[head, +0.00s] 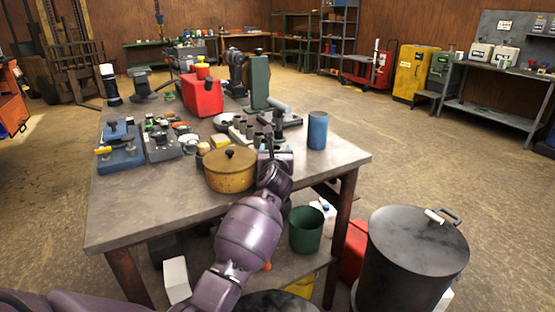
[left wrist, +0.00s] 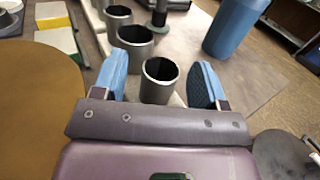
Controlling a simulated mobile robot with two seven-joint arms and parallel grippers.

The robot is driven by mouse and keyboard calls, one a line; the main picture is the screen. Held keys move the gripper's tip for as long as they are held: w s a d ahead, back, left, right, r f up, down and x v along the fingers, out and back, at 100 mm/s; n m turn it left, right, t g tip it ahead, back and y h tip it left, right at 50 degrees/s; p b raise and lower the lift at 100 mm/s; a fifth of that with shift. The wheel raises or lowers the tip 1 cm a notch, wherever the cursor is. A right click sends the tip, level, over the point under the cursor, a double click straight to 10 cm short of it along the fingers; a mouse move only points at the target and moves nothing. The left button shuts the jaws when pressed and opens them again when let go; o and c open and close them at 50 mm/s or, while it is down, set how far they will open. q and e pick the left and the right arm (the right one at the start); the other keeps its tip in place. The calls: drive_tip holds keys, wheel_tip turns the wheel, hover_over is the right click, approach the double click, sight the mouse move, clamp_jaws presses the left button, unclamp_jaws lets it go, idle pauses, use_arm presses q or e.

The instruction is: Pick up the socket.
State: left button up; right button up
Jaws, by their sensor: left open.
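Several grey, hollow cylindrical sockets stand in a row on a light rail in the left wrist view. The nearest socket (left wrist: 160,82) stands upright between the blue finger pads of my left gripper (left wrist: 159,72). The gripper is open, with a visible gap on both sides of that socket. The second socket (left wrist: 135,43) and a farther socket (left wrist: 118,18) stand behind it. In the head view my left gripper (head: 272,152) is low over the bench at its right front, and the arm hides part of the row. My right gripper is in neither view.
A yellow-brown lidded pot (head: 230,172) stands close left of the gripper. A blue cylinder (head: 317,131) stands to the right. The bench (head: 150,205) is clear at its front left. A dark lidded drum (head: 415,255) and a green bin (head: 305,232) are below the bench top.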

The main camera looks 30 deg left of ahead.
use_arm(q)
drive_tip(key=shift+w+a+r, duration=0.15)
drive_tip(key=shift+w+a, duration=0.05)
drive_tip(key=shift+w, duration=0.1)
drive_tip(key=c, duration=1)
